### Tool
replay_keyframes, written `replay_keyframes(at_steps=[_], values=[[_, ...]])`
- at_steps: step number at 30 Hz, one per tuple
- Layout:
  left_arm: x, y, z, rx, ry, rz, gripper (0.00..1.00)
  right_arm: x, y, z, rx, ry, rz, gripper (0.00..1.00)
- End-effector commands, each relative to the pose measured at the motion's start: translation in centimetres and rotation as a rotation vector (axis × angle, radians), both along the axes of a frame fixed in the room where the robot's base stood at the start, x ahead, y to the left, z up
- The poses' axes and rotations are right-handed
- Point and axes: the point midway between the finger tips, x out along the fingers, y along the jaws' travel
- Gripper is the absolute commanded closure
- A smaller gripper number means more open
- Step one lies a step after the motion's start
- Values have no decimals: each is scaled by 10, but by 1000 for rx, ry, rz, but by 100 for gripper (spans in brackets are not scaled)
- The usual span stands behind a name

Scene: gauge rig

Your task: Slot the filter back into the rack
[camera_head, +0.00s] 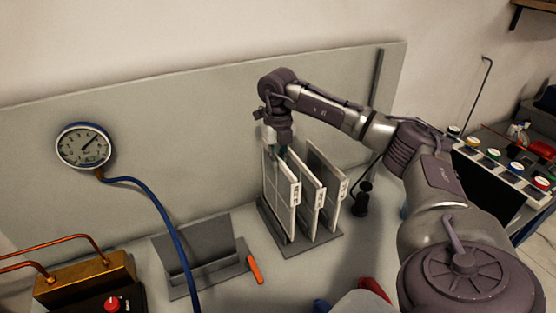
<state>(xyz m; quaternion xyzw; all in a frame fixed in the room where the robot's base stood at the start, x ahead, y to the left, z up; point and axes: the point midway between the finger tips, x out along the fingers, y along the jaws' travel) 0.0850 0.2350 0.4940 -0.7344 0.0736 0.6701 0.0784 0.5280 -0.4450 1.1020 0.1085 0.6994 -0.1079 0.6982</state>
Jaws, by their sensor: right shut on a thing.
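The rack (316,240) stands on the bench near the middle, a dark grey base with several upright flat panels in it. A pale framed filter (278,190) with a white label on its edge stands upright at the rack's left side. My right gripper (281,150) is above and at the top edge of this filter, pointing down, and is shut on it. The filter's lower edge is at the rack's base; I cannot tell whether it is fully seated. Two more labelled panels (311,190) stand to its right. My left gripper is not in view.
A round gauge (83,147) with a blue hose (158,207) is on the back panel. An empty grey angled stand (195,247) and an orange-handled tool (255,269) are left of the rack. A brass block with copper pipes (86,284) is at the lower left.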

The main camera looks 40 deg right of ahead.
Motion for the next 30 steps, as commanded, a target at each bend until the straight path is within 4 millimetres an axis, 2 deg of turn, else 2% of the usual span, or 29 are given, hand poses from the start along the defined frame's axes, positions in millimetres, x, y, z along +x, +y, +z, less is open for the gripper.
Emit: replay_keyframes(at_steps=[30], values=[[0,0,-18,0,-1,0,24,0,0,-32,0,-1,0,100]])
